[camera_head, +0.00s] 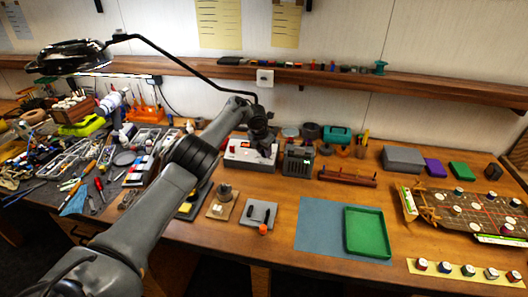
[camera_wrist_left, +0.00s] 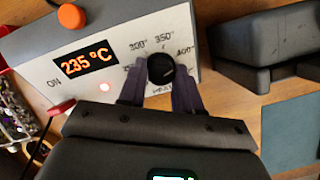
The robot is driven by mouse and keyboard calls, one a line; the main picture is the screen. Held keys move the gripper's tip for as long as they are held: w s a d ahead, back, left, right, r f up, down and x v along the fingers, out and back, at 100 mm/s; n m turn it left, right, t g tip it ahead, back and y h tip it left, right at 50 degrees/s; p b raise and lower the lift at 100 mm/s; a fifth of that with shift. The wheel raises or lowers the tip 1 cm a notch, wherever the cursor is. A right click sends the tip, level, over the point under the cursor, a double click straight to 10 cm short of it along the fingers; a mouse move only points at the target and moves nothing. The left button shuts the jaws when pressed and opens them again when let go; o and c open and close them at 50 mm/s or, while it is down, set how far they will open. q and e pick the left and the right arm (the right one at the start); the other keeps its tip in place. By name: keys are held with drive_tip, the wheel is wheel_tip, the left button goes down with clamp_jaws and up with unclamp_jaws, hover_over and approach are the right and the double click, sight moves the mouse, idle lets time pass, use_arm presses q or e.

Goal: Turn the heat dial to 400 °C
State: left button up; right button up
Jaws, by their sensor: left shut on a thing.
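The heat station (camera_head: 242,152) is a white and grey box at the back of the workbench. In the left wrist view its white panel (camera_wrist_left: 90,40) has a lit display (camera_wrist_left: 84,60) reading 235 °C. The black heat dial (camera_wrist_left: 161,69) sits on the panel's right, with printed marks around it including 300°, 350° and 400°. My left gripper (camera_wrist_left: 160,90) is shut on the dial, one finger on each side. In the head view my left gripper (camera_head: 262,148) is at the station's right part. The dial's pointer is too small to read surely. My right gripper is not in view.
A dark box-shaped device (camera_head: 299,160) stands close on the right. A green tray (camera_head: 367,254) and blue mat (camera_head: 315,223) lie further right.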

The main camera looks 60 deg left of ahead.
use_arm(q)
drive_tip(key=shift+m, duration=0.4)
drive_tip(key=o, duration=0.8)
drive_tip(key=shift+c, duration=0.2)
drive_tip(key=shift+s+r, duration=0.1)
drive_tip(key=shift+r, duration=0.4)
drive_tip(key=p+v, duration=0.4)
drive_tip(key=v, duration=0.5)
drive_tip(key=shift+r+p, duration=0.3)
drive_tip(key=shift+r, duration=0.05)
drive_tip(key=shift+s+d, duration=0.1)
